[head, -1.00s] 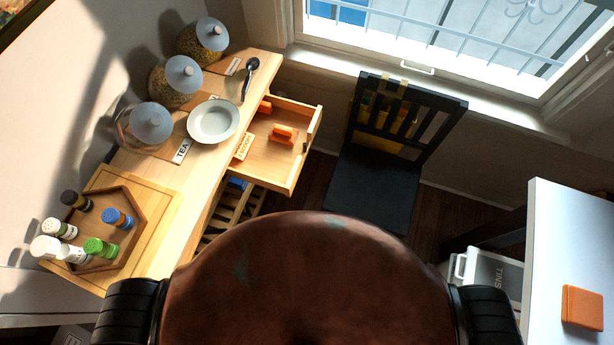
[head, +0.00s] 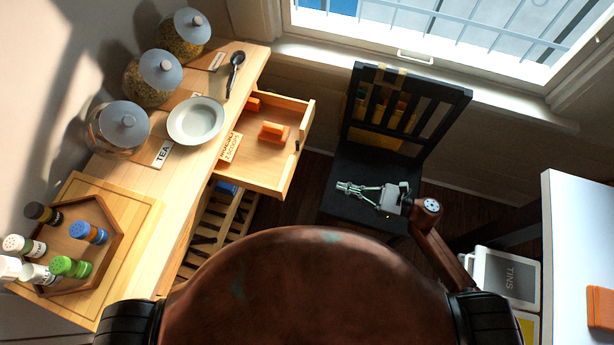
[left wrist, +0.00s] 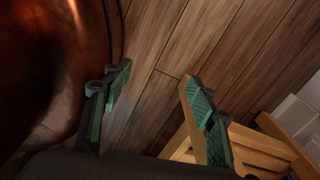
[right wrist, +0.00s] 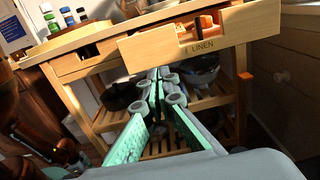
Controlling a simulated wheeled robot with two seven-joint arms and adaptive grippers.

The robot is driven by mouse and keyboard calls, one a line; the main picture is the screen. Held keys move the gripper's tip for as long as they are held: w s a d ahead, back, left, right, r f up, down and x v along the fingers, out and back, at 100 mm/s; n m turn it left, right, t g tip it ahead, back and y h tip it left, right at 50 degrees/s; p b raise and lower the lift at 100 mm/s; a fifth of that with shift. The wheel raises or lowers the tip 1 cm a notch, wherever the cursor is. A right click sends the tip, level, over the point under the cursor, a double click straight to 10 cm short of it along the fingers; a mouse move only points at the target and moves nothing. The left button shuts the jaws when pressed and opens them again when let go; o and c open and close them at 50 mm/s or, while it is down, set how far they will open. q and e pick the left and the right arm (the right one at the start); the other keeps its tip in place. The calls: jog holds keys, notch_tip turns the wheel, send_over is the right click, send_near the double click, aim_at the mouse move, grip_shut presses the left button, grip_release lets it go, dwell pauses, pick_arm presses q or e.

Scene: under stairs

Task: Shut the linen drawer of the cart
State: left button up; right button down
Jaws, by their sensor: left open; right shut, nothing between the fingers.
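The linen drawer (head: 262,170) of the wooden cart (head: 178,236) stands pulled out toward the right in the head view, with orange items inside. In the right wrist view its front (right wrist: 262,32) shows a LINEN label below a cut-out slot. My right gripper (head: 340,186) is shut and empty, above the chair seat in the head view, pointing left and apart from the drawer. Its fingertips (right wrist: 155,76) show below the drawer front in the right wrist view. My left gripper (left wrist: 152,80) is open and empty above the wooden floor; it is outside the head view.
A black chair (head: 372,160) stands right of the drawer. The cart top holds jars, a white bowl (head: 195,120), a spoon (head: 235,70) and a tray of shakers (head: 110,232). A white table (head: 585,220) and a TINS bin (head: 506,282) are at right.

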jog(key=p, duration=0.1)
send_near(291, 175)
jog(key=x, duration=0.5)
jog(key=shift+w+a+r, duration=0.1)
jog(key=shift+a, duration=0.1)
pick_arm(q)
jog(key=shift+w+r, duration=0.6)
jog(key=shift+w, duration=0.1)
pick_arm(e)
jog(key=shift+w+a, duration=0.2)
jog(key=shift+a, duration=0.45)
